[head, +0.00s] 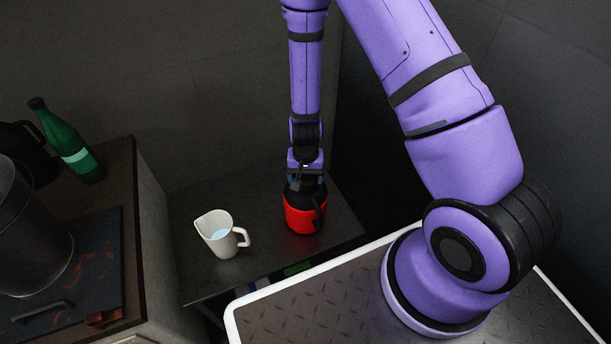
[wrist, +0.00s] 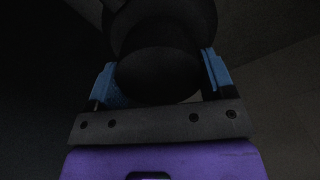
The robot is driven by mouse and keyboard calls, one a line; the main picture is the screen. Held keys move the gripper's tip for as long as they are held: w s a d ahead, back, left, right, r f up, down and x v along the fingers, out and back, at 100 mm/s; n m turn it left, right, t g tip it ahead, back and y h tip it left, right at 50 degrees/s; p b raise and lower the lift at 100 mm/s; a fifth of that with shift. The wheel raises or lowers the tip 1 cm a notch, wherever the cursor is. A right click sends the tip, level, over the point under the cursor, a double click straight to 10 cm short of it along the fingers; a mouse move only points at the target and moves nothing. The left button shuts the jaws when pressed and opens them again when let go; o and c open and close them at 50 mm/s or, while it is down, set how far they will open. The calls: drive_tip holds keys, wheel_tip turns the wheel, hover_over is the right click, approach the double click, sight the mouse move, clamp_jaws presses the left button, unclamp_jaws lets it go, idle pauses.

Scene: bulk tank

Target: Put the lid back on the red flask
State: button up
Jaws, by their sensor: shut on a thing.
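The red flask (head: 301,219) stands upright on the small dark table in the head view. Its upper part is black, and a dark strap or handle shows on its right side. My gripper (head: 306,178) is directly above the flask, pointing down, at the flask's top. In the wrist view, my gripper (wrist: 163,88) has its blue fingers on either side of a round black lid (wrist: 158,75) and is shut on it. The dark lighting and the gripper hide whether the lid touches the flask's neck or is seated on it.
A white jug (head: 222,238) with pale liquid stands left of the flask on the dark table (head: 260,262). A counter at left holds a green bottle (head: 70,145), a clear container (head: 28,240) and a dark board or tray (head: 95,265). Walls rise close behind the table.

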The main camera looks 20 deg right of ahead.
drive_tip(key=o, duration=0.9)
drive_tip(key=shift+c, duration=0.2)
drive_tip(key=shift+r, duration=3.5)
clamp_jaws()
drive_tip(key=shift+f, duration=2.1)
drive_tip(key=shift+r, duration=0.1)
